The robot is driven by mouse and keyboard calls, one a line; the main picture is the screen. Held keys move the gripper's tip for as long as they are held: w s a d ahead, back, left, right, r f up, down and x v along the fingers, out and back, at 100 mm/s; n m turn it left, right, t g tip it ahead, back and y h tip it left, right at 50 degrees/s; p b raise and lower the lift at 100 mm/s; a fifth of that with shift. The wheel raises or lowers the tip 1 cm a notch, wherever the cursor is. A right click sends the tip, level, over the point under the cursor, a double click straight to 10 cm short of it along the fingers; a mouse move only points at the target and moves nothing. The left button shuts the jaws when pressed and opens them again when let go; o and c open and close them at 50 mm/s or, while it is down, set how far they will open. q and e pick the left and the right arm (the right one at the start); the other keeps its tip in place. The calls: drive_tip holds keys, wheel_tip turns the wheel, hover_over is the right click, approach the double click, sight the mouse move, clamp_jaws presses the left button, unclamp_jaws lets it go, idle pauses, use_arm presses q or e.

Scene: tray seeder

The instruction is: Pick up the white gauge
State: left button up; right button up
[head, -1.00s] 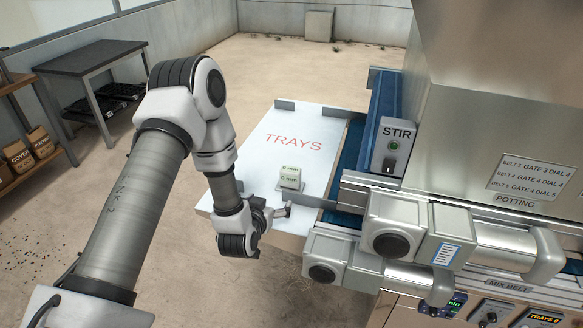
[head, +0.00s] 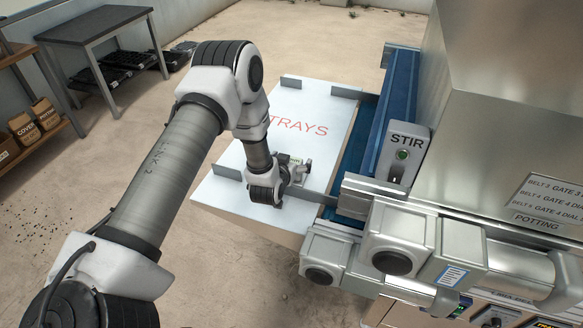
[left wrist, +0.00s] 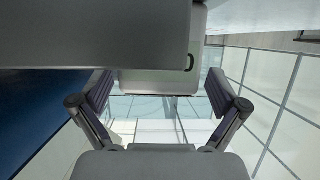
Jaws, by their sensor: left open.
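The white gauge (head: 295,159) is a small pale block with green marks on the white surface lettered TRAYS. In the head view my left gripper (head: 301,172) is in front of it and hides most of it. This gripper is open. In the left wrist view its two fingers (left wrist: 160,105) stand wide apart. A pale grey boxy shape shows between and beyond them; I cannot tell whether it is the gauge. Whether the fingers touch the gauge is not clear. My right gripper is not in view.
The white tray surface (head: 245,195) has low grey upright stops at its edges, one close to my left gripper. The seeder with its STIR box (head: 402,155) and blue belt (head: 385,110) stands to the right. A dark table (head: 95,38) is at the back left.

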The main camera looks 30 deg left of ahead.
use_arm(q)
drive_tip(key=shift+s+r, duration=0.1)
drive_tip(key=shift+s+d+r, duration=0.1)
drive_tip(key=shift+s, duration=0.05)
drive_tip(key=c, duration=1.4)
drive_tip(key=shift+o, duration=0.2)
